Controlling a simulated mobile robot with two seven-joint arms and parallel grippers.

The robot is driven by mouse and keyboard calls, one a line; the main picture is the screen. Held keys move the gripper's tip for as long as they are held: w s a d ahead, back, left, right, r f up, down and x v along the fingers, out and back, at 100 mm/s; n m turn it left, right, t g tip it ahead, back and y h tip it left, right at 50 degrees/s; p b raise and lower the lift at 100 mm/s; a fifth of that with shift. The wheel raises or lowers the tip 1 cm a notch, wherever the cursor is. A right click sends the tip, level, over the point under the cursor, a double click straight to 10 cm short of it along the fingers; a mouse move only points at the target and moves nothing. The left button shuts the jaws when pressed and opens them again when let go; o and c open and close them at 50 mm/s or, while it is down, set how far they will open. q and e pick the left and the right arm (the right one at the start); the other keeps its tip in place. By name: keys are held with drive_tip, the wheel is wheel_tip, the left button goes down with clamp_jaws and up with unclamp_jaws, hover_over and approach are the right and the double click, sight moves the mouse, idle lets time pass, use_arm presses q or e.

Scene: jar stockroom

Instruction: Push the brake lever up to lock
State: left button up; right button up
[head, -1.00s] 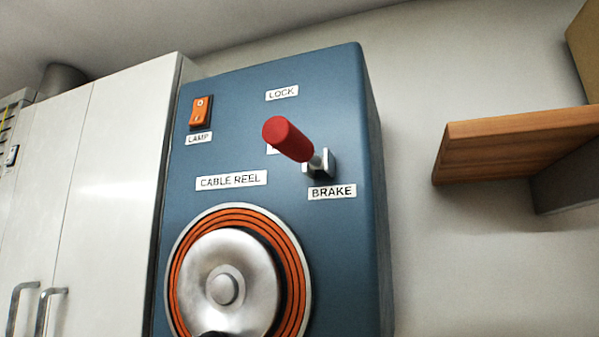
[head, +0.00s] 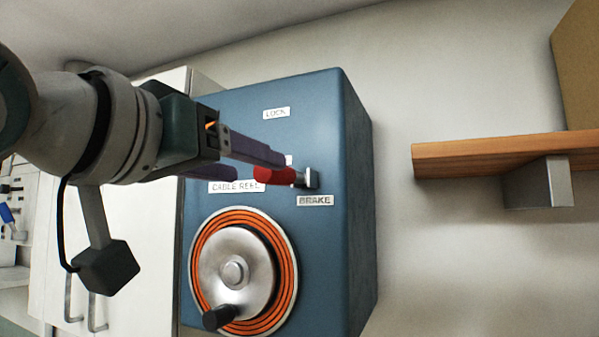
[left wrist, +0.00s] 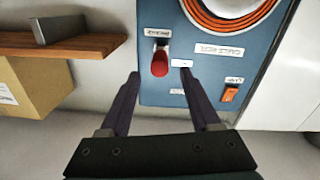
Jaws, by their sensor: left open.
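The brake lever has a red handle (head: 275,175) that sticks out from a metal mount (head: 312,180) on the blue panel, above the BRAKE label (head: 315,200). The LOCK label (head: 276,113) is higher on the panel. My left gripper (head: 262,166) is open in front of the panel, its fingers reaching toward the handle. In the left wrist view the red handle (left wrist: 160,64) shows between the fingertips (left wrist: 160,76), with a gap visible on both sides. A small label behind the handle is partly hidden. My right gripper is not in view.
The cable reel (head: 235,258) with its black crank knob (head: 218,317) is below the lever. A wooden shelf (head: 490,155) juts out at the right. White cabinet doors (head: 120,250) stand at the left. The orange lamp switch (left wrist: 229,93) shows clear of the fingers.

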sight(261, 171)
use_arm(q)
drive_tip(key=x, duration=0.6)
drive_tip(key=shift+w, duration=0.3)
drive_tip(key=shift+c, duration=0.2)
clamp_jaws()
idle(0.9)
